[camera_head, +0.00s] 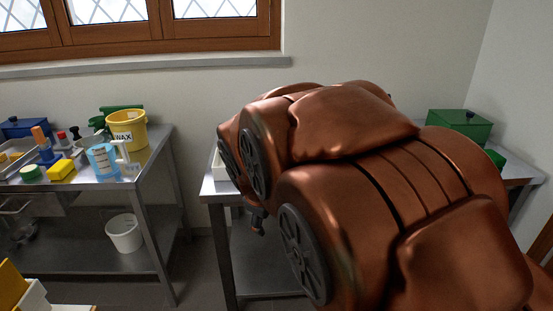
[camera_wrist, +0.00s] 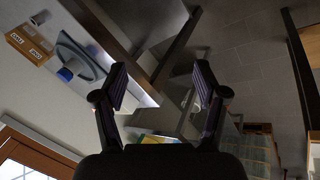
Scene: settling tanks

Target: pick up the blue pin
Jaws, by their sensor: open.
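I cannot make out a blue pin for certain in either view. In the wrist view, a small blue object (camera_wrist: 65,74) lies by a curved grey piece on a light surface at the upper left; its shape is too small to tell. My gripper (camera_wrist: 162,76) is open, with its two fingers well apart and nothing between them. The blue object is off to the left of the fingers, apart from them. In the head view, my large copper-coloured arm covers the middle and right, hiding much of the table behind it.
In the head view, a steel table at left holds a yellow WAX bucket (camera_head: 127,131), a light-blue jug (camera_head: 103,160), a yellow block (camera_head: 62,170) and other items. A white bucket (camera_head: 124,233) stands on its lower shelf. A green box (camera_head: 460,126) stands behind my arm.

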